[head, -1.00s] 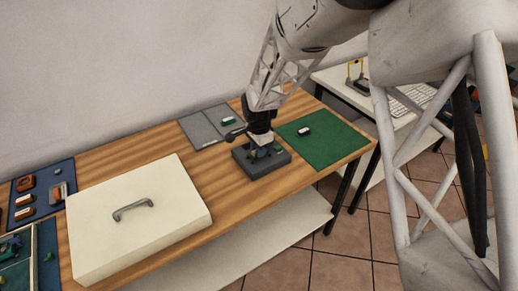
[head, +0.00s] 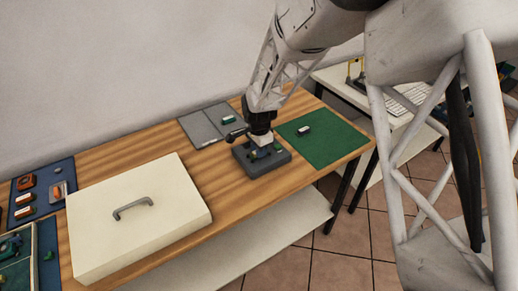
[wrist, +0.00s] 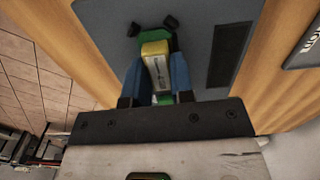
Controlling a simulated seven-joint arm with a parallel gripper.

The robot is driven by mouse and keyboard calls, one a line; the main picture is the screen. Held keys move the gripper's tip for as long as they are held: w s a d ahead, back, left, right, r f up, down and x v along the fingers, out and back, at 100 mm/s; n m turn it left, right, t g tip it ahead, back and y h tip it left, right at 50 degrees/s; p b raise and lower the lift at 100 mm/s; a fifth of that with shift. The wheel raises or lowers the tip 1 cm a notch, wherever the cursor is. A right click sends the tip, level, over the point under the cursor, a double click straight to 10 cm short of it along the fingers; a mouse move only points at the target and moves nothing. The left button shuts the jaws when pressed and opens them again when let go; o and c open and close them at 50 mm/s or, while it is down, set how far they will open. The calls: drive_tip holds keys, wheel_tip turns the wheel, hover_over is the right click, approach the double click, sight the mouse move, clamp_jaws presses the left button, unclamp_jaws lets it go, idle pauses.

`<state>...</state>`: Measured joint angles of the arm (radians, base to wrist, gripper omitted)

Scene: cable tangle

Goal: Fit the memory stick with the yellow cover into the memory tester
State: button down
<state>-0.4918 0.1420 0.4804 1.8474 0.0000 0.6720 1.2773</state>
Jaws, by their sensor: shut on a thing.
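In the wrist view the memory stick with the yellow cover (wrist: 155,50) sits between the two blue fingers of my gripper (wrist: 158,68), which is shut on it. The grey memory tester (wrist: 205,30) lies directly beyond the stick. A green part with dark knobs shows around the stick's far end; whether the stick is seated in it I cannot tell. In the head view my gripper (head: 262,143) is low over the dark grey tester (head: 275,165), and the held stick is mostly hidden there.
A green mat (head: 335,150) with a small white-and-dark stick (head: 304,130) lies to the right. A grey mat (head: 200,128) with a green item (head: 229,119) lies behind. A large cream box with a handle (head: 132,207) stands left, near a blue tray (head: 42,178) with several parts.

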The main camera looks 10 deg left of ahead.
drive_tip(key=shift+f, duration=0.2)
idle(0.5)
drive_tip(key=c, duration=0.9)
unclamp_jaws()
drive_tip(key=shift+r, duration=0.15)
drive_tip(key=shift+r, duration=3.75)
drive_tip(key=shift+r, duration=0.1)
drive_tip(key=shift+r, duration=2.9)
